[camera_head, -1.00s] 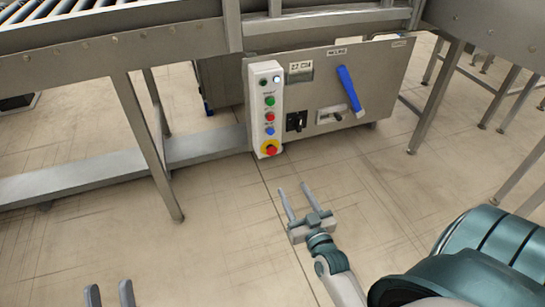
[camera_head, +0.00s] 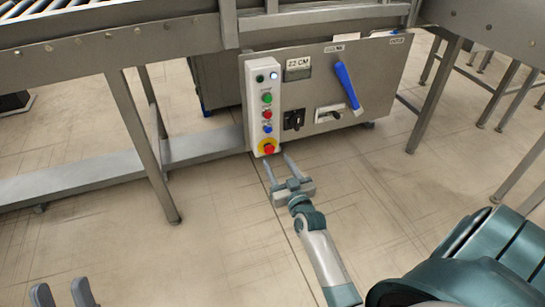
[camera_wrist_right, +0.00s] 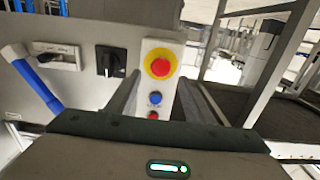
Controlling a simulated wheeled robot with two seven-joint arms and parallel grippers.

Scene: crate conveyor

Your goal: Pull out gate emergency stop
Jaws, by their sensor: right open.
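The gate emergency stop (camera_head: 269,149) is a red mushroom button on a yellow ring at the bottom of a white control box. It also shows in the right wrist view (camera_wrist_right: 160,67), straight ahead between my fingers. My right gripper (camera_head: 277,160) is open and empty, its fingertips just below and in front of the button, one to each side in the picture. The right wrist view shows the fingers still apart from the button. My left gripper (camera_head: 62,292) is at the bottom left edge, its two fingers apart, empty and far from the box.
Green (camera_head: 267,98), red and blue buttons sit above on the control box (camera_head: 259,75). To the right on the grey panel are a black rotary switch (camera_head: 293,120) and a blue lever (camera_head: 347,86). A steel conveyor frame (camera_head: 140,150) stands left; the floor in front is clear.

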